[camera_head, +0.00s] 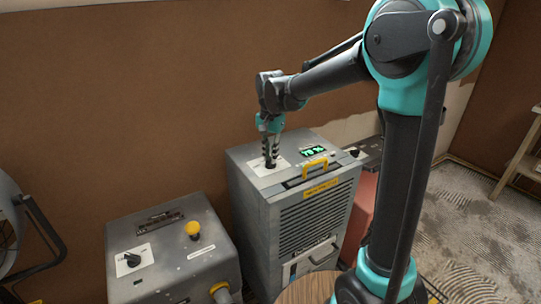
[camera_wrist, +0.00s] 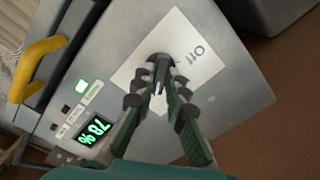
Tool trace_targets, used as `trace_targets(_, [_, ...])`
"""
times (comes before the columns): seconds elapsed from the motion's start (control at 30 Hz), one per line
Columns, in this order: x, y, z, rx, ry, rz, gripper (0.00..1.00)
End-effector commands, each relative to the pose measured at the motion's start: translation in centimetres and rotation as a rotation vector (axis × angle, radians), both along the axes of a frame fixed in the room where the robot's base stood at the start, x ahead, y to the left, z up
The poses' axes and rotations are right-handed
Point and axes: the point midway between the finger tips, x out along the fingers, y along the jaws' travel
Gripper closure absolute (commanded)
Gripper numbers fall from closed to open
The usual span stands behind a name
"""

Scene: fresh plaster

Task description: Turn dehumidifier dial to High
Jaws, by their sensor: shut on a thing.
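The grey dehumidifier (camera_head: 312,215) stands against the brown wall, with a yellow handle (camera_head: 305,169) and a lit green display on top. In the wrist view the display (camera_wrist: 95,129) reads 78 %. My gripper (camera_head: 270,160) points down at the white dial plate on its top. In the wrist view my gripper (camera_wrist: 160,76) is shut on the dark dial (camera_wrist: 161,62), with a finger on each side. The word "Off" shows on the white plate (camera_wrist: 200,38) beside the dial. The fingers hide part of the dial and plate; I cannot tell which setting it points to.
A grey box (camera_head: 178,262) with its own black dial (camera_head: 132,260) and yellow knob (camera_head: 193,229) stands to the left. Part of a fan (camera_head: 12,228) is at the far left. A reddish object (camera_head: 362,205) stands right of the dehumidifier. Patterned floor (camera_head: 475,230) is open at right.

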Motion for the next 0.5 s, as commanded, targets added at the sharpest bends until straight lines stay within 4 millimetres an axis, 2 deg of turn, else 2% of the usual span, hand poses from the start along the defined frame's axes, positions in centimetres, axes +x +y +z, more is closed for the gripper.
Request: trace_targets(0.5, [0.06, 0.02, 0.04, 0.000, -0.001, -0.044, 1.00])
